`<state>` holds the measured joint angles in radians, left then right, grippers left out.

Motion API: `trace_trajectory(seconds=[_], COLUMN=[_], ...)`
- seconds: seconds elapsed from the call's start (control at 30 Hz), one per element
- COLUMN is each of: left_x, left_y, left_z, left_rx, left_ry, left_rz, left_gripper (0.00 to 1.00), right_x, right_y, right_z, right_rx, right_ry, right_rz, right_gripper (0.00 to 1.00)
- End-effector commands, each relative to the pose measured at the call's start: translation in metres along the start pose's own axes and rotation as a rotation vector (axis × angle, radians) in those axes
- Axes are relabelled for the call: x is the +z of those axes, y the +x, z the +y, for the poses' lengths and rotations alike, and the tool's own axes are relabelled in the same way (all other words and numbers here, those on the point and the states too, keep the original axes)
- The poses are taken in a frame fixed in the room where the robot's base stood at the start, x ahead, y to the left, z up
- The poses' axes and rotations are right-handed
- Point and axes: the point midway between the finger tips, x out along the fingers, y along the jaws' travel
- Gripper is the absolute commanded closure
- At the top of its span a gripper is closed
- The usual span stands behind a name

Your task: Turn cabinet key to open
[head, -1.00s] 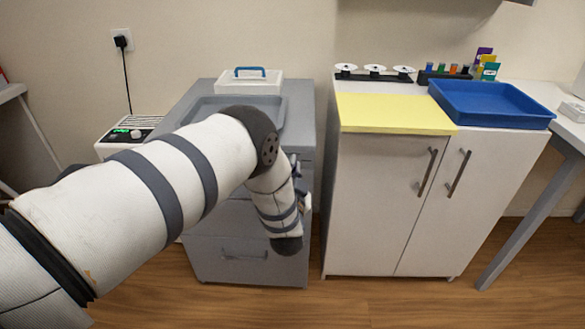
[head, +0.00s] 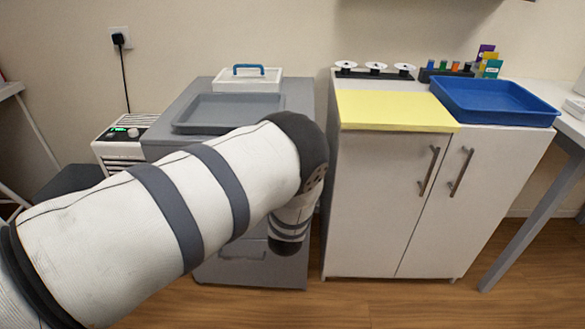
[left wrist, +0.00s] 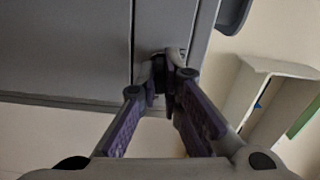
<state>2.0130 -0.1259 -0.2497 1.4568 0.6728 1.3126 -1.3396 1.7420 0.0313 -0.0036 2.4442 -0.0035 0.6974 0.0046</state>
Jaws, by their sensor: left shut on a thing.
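The grey cabinet (head: 240,273) stands left of the middle in the head view, its front mostly covered by my left arm. In the left wrist view its grey front (left wrist: 65,50) fills the upper left, with a dark vertical seam beside the fingers. My left gripper (left wrist: 168,66) is at the cabinet front next to this seam. Its purple-padded fingers meet on a small dark thing that looks like the cabinet key, mostly hidden between the tips. How far the key is turned cannot be seen. In the head view my left gripper is hidden behind my arm. My right gripper is not in view.
A grey tray (head: 185,127) and a white box with a blue handle (head: 235,84) are on the grey cabinet. A white two-door cupboard (head: 375,215) stands close on the right, with a blue tray (head: 495,116) on top. The floor in front is clear.

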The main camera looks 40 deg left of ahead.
Motion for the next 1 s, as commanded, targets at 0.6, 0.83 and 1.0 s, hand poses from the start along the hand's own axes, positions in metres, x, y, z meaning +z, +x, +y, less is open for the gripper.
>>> trace_trajectory(seconds=[0.6, 0.83, 1.0], left_x=[0.0014, 0.0015, 0.0012], left_y=[-0.0009, -0.001, -0.0007], left_z=[0.0019, 0.0019, 0.0016], left_rx=[0.004, 0.004, 0.003], left_ry=[0.133, 0.133, 0.132], left_rz=[-0.003, -0.003, -0.002], left_gripper=[1.0, 1.0, 0.73], right_x=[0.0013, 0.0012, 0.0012], right_y=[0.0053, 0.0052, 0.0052], right_z=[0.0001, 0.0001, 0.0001], right_rx=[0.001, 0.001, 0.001], right_ry=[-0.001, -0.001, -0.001], right_rz=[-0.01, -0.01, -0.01], right_gripper=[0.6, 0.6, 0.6])
